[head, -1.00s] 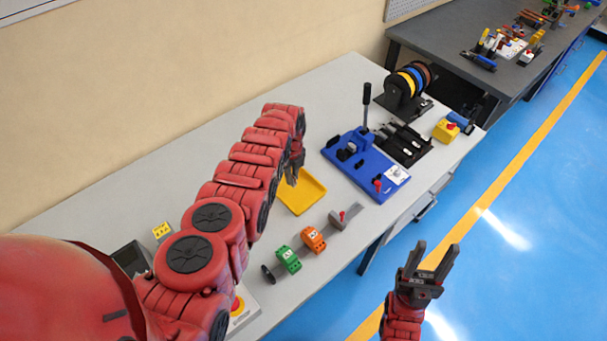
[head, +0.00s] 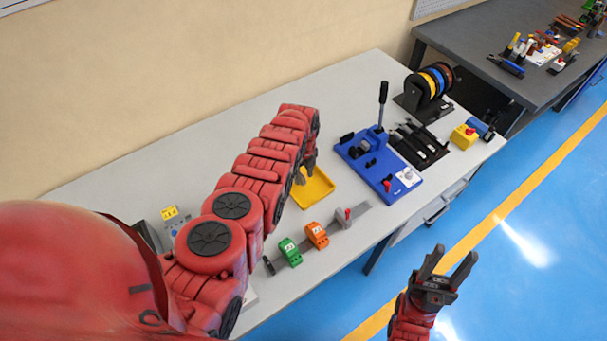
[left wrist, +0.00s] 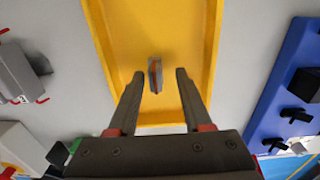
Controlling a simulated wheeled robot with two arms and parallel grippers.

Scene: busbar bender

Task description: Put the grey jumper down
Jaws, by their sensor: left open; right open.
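The grey jumper (left wrist: 155,75) is a small grey piece with an orange-brown strip, seen in the left wrist view over the floor of the yellow tray (left wrist: 97,30). My left gripper (left wrist: 158,78) is open, with one finger on each side of the jumper and a gap on both sides. My right gripper (head: 452,268) is open and empty, out over the blue floor.
A blue fixture board (head: 378,165) with a lever stands right of the tray. Green (head: 290,251) and orange (head: 317,235) blocks and a grey part sit on a rail in front. Wire spools (head: 430,85) stand behind. The table behind the tray is clear.

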